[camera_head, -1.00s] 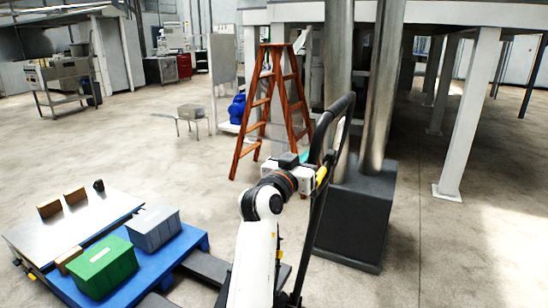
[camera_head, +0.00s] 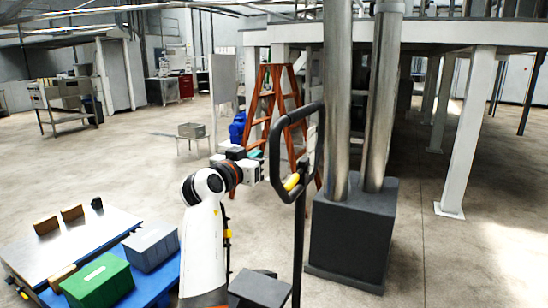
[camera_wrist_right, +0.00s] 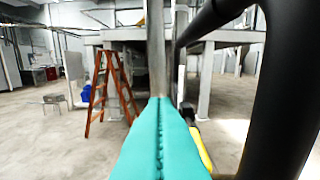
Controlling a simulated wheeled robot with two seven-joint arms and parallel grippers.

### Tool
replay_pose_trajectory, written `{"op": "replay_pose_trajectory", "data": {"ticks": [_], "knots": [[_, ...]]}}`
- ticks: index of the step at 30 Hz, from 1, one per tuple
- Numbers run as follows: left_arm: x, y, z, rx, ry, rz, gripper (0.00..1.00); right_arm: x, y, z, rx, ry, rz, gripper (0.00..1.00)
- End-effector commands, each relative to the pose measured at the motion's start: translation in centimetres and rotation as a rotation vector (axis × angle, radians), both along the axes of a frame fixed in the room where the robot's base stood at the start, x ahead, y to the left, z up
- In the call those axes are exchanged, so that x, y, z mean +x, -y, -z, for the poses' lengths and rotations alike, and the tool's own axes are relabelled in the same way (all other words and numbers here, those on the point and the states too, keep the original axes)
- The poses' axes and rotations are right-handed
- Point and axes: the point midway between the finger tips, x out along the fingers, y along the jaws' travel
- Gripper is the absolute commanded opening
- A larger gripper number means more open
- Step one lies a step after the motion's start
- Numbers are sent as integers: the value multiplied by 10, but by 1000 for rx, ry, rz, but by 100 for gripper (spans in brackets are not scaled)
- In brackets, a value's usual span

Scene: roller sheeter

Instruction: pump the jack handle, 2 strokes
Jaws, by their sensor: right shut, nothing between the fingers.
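The jack handle (camera_head: 275,150) is a black loop on a dark upright shaft (camera_head: 298,245), with a yellow lever (camera_head: 291,182) inside the loop. In the head view it stands close to upright, in front of the ladder. My right gripper (camera_head: 262,160) is at the left side of the loop. In the right wrist view its teal fingers (camera_wrist_right: 160,115) are pressed together with nothing between them. The loop (camera_wrist_right: 285,95) passes close on the right there, and the yellow lever (camera_wrist_right: 200,148) shows partly behind the fingers. I cannot tell whether the fingers touch the handle. My left gripper is out of view.
A blue pallet (camera_head: 165,275) at lower left carries a green bin (camera_head: 97,282), a grey bin (camera_head: 150,246) and a metal plate (camera_head: 75,240). A wooden ladder (camera_head: 262,105) and a dark pillar base (camera_head: 350,235) stand behind the handle.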

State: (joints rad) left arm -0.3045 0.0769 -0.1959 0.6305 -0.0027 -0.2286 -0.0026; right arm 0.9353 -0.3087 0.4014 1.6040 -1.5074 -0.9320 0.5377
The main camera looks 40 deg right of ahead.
Motion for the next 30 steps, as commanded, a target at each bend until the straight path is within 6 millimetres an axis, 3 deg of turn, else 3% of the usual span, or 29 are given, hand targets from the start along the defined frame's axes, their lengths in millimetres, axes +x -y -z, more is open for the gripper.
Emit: {"op": "replay_pose_trajectory", "data": {"ticks": [12, 22, 30], "knots": [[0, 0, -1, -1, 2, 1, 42, -2, 1, -1, -1, -1, 1, 0], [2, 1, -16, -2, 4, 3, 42, -48, 21, -6, -1, 0, 2, 0], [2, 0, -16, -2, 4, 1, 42, -54, 23, -5, -2, 0, 1, 0]]}}
